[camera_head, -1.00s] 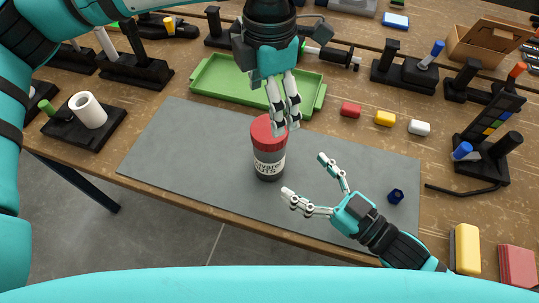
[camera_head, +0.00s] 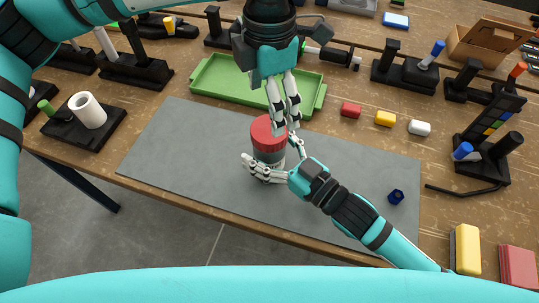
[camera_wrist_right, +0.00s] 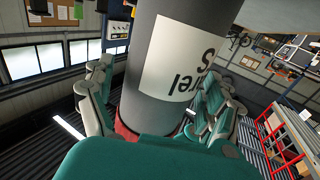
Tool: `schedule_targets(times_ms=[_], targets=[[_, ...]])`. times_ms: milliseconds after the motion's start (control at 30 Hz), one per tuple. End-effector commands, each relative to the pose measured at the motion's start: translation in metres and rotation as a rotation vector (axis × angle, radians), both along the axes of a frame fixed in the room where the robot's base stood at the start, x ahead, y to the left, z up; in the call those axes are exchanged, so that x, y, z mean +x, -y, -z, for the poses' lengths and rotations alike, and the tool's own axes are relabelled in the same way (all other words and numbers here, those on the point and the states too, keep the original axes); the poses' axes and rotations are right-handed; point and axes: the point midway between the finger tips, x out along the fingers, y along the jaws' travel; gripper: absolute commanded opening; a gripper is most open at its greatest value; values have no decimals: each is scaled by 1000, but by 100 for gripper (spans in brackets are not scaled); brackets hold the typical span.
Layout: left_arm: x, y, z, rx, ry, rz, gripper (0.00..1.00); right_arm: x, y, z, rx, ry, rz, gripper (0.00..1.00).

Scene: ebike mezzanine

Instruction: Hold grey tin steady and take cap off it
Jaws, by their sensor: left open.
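The grey tin (camera_head: 268,155) stands upright on the grey mat (camera_head: 190,150), its red cap (camera_head: 264,136) on top. The wrist view shows the tin's dark body and white label (camera_wrist_right: 185,60) close up and upside down, with the red cap at the bottom. My left gripper (camera_head: 281,128) is open, pointing down above the cap's right part. My right gripper (camera_head: 274,162) reaches in from the lower right, its fingers on both sides of the tin. In the wrist view a gap shows between the left finger (camera_wrist_right: 98,95) and the tin; the other finger overlaps it.
A green tray (camera_head: 215,85) lies behind the mat. A dark blue nut-like piece (camera_head: 396,196) sits at the mat's right. The mat's left half is clear.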

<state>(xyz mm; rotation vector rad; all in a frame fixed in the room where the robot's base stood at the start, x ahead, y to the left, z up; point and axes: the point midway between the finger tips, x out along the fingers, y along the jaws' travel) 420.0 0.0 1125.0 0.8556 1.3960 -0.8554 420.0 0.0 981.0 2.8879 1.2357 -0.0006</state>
Motion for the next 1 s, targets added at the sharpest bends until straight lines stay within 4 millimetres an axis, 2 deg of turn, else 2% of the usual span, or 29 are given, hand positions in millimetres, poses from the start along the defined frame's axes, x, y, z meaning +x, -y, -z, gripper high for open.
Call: schedule_targets(times_ms=[67, 667, 867, 1000], targets=[[0, 0, 0, 0, 0, 0, 87, 0, 0, 0, 0, 0, 0, 78], [0, 0, 0, 0, 0, 0, 87, 0, 0, 0, 0, 0, 0, 0], [0, 0, 0, 0, 0, 84, 87, 0, 0, 0, 0, 0, 0, 0], [0, 0, 0, 0, 0, 314, 87, 0, 0, 0, 0, 0, 0, 0]])
